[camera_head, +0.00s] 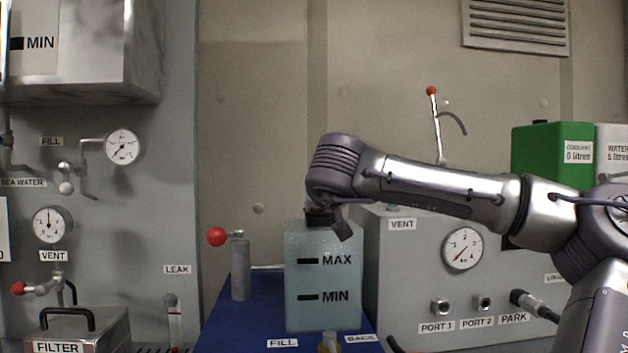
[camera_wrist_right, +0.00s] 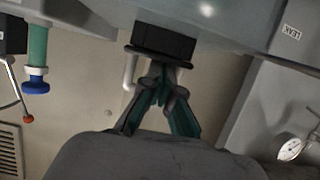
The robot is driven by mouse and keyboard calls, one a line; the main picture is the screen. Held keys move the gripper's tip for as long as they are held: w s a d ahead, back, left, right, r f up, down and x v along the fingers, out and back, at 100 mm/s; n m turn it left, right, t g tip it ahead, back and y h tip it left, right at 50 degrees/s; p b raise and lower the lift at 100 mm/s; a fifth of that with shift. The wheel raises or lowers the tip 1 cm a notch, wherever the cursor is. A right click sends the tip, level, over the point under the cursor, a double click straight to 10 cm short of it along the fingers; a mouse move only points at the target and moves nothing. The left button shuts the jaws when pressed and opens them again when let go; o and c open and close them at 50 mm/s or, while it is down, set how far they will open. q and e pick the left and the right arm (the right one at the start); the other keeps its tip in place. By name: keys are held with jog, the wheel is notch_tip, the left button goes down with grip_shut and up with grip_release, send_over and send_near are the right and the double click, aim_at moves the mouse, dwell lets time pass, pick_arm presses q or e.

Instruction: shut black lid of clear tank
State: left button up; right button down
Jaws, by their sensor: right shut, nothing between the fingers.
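The clear tank (camera_head: 323,270) with MAX and MIN marks stands on a blue surface in the middle of the head view. Its pale wall also shows along the top of the wrist view (camera_wrist_right: 215,12). The black lid (camera_wrist_right: 163,42) shows in the wrist view as a dark block at the tank; my arm largely hides it in the head view, so I cannot tell how far it is open. My right gripper (camera_wrist_right: 161,76) is shut and empty, its fingertips right by the lid's dark edge; I cannot tell if they touch. My left gripper is not in view.
A red-knobbed lever (camera_head: 217,237) on a grey post stands left of the tank. A grey cabinet (camera_head: 400,285) with a gauge and ports is close on the right, with a green container (camera_head: 550,150) on top. A grey panel with gauges fills the left.

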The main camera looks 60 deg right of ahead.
jog(key=shift+f, duration=0.2)
jog(key=v, duration=1.2)
jog(key=shift+r, duration=0.1)
